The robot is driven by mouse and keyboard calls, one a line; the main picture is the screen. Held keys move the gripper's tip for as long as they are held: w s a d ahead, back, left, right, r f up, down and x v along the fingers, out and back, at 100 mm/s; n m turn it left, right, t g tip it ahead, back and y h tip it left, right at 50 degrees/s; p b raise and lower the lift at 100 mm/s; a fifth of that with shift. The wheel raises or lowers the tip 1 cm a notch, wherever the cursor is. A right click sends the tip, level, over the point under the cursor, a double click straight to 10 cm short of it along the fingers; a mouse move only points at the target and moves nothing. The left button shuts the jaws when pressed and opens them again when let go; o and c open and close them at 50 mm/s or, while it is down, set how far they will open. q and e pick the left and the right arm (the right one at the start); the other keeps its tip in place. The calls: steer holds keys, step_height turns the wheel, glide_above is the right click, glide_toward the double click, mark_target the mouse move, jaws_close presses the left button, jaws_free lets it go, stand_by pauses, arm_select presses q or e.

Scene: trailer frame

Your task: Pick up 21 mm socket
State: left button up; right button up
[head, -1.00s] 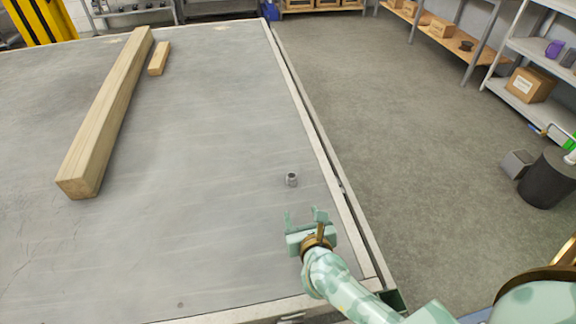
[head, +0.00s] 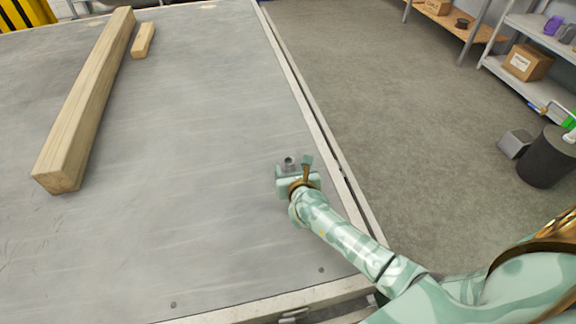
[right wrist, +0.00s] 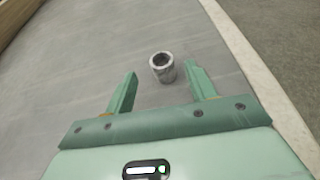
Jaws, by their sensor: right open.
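The 21 mm socket (head: 289,161) is a small grey metal cylinder on the grey trailer deck (head: 190,190), near its right edge. In the right wrist view the socket (right wrist: 162,67) stands upright, its round opening facing up. It is just beyond the fingertips, nearer the right finger. My right gripper (head: 293,164) is open and empty, its two green fingers pointing at the socket; the right wrist view also shows this gripper (right wrist: 161,76). In the head view the gripper partly hides the socket's lower part. My left gripper is not in view.
A long wooden beam (head: 88,95) and a short wood block (head: 143,40) lie on the deck at the left. The deck's raised pale edge (head: 318,125) runs close to the right of the socket. The deck left of the socket is clear.

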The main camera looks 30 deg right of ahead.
mark_target(290, 165)
steer(key=b+x, duration=0.1)
steer(key=x, duration=0.2)
steer(key=shift+w+d+f, duration=0.2)
steer(key=shift+d+f, duration=0.05)
steer(key=shift+f, duration=0.1)
steer(key=shift+r, duration=0.15)
steer(key=c, duration=1.1)
